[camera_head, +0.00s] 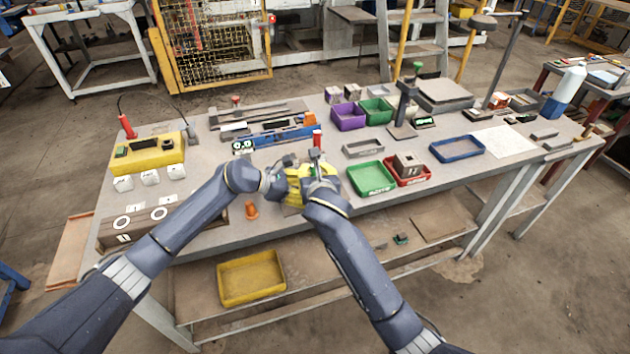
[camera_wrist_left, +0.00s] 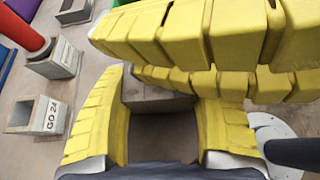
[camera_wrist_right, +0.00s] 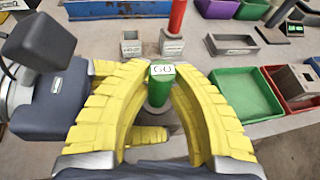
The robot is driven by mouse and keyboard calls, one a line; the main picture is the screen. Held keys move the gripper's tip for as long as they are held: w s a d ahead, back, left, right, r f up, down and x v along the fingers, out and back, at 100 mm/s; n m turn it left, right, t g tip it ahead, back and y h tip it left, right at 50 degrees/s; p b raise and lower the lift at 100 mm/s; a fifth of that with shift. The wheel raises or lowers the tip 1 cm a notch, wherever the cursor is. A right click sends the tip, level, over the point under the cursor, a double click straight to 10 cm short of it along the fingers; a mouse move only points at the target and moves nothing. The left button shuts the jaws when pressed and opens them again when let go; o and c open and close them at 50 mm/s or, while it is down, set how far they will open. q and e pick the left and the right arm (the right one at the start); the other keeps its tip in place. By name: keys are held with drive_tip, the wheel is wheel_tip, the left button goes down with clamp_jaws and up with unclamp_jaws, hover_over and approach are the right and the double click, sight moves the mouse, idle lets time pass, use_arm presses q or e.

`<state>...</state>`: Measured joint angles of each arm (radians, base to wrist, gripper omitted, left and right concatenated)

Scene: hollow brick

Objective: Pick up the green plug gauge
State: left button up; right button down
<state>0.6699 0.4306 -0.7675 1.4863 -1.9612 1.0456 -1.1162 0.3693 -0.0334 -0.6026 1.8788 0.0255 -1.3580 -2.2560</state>
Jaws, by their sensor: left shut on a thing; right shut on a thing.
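The green plug gauge (camera_wrist_right: 160,88), its cap marked GO, stands upright between the yellow fingers of my right gripper (camera_wrist_right: 165,95), which is shut on it. In the head view my right gripper (camera_head: 318,172) is at the table's front edge, and the gauge is mostly hidden there. My left gripper (camera_wrist_left: 160,120) is shut on a grey hollow brick (camera_wrist_left: 150,96). In the left wrist view the right gripper's yellow fingers cross just above the brick and hide its far part. How far the gauge sits in the brick cannot be told.
A red plug gauge (camera_wrist_right: 177,16) stands in a small grey block (camera_wrist_right: 172,43) behind, beside an empty GO block (camera_wrist_right: 131,45). A green tray (camera_head: 371,177) and a red tray (camera_head: 420,175) holding a brick stand to the right.

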idle(0.4)
drive_tip(key=shift+r, duration=5.05)
use_arm(q)
drive_tip(key=o, duration=0.9)
drive_tip(key=shift+o, duration=0.2)
drive_tip(key=shift+a, duration=0.1)
